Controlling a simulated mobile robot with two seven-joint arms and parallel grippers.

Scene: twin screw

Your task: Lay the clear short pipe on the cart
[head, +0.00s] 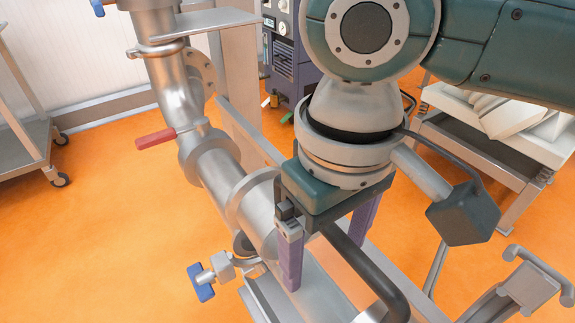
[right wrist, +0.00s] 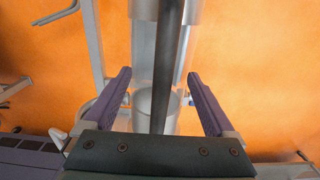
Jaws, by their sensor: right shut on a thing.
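My right gripper (head: 327,235) reaches down over the line of steel pipe, its two purple fingers apart on either side of it. In the head view the clear pipe is hard to make out behind the fingers. A wheeled metal cart (head: 22,143) stands at the left edge. My left gripper is not in view.
The steel pipe (head: 222,165) with flanges and a red-handled valve (head: 155,138) runs down to my gripper. A clamp with a blue handle (head: 201,283) sits beside it. A second metal frame (head: 478,165) bears white boxes at right. Orange floor (head: 105,220) at left is clear.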

